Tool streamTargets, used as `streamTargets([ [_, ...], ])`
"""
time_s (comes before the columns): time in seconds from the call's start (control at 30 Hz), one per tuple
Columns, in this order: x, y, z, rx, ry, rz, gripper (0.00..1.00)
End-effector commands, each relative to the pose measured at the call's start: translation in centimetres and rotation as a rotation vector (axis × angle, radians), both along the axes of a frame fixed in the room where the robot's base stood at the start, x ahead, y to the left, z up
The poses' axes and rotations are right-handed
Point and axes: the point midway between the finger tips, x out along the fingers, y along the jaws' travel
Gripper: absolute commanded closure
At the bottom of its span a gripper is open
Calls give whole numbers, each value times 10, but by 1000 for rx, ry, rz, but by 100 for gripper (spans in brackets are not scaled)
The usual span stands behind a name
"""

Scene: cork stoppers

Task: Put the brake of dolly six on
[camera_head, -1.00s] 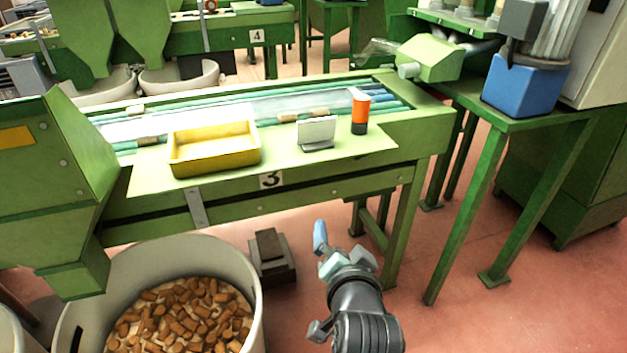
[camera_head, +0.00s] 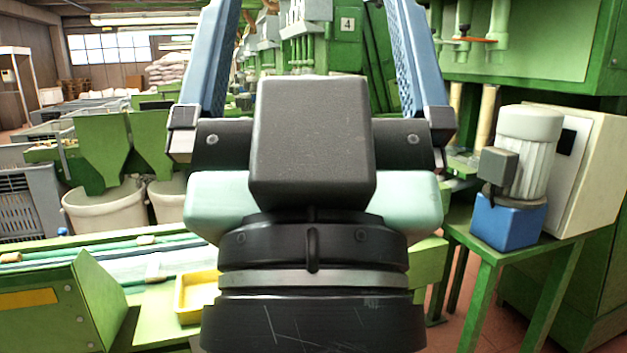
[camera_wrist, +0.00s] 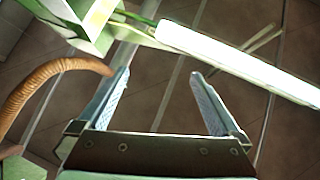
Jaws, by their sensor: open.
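My gripper (camera_head: 312,12) fills the middle of the head view, raised close to the camera. Its two blue fingers are spread wide apart with nothing between them. In the wrist view the gripper (camera_wrist: 160,74) is also open and empty, in front of a brown surface crossed by pale lines. I cannot make out dolly six or its brake in either view. My gripper and wrist hide the centre of the head view.
A green sorting table with a yellow tray (camera_head: 196,291) is at lower left. Pale tubs (camera_head: 108,212) stand beyond it. A blue-based motor (camera_head: 508,222) sits on a green stand at right. The wrist view shows a ribbed tan hose (camera_wrist: 38,77) and a bright white bar (camera_wrist: 240,62).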

Motion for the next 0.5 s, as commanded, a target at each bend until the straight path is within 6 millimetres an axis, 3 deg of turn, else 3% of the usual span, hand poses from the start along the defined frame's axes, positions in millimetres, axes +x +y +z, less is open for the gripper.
streamTargets([
  [0.03,0,0,33,1,1,1,0],
  [0.2,1,0,83,1,3,2,0],
  [0.33,1,0,109,1,4,3,0],
  [0.5,1,0,124,1,4,3,0],
])
